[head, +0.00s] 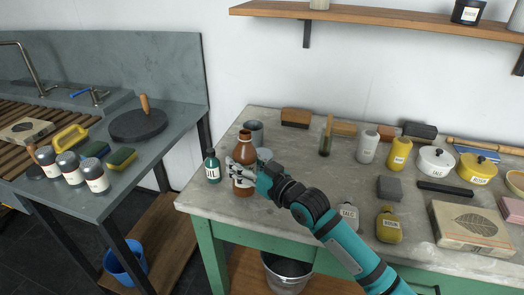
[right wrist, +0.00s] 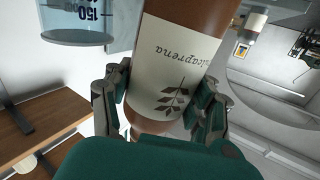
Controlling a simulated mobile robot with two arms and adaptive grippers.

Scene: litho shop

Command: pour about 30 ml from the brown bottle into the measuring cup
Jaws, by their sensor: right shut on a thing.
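The brown bottle (head: 243,150) stands roughly upright over the left part of the grey-topped table, with a pale label. My right gripper (head: 240,168) is shut around its body. In the right wrist view the bottle (right wrist: 205,30) sits between both fingers, its label upside down in the picture. I cannot tell whether the bottle's base touches the table. My left gripper is not in view.
A small green bottle (head: 212,167) stands close left of the brown bottle. A grey cup (head: 257,130) stands behind it. The table's middle is mostly clear.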

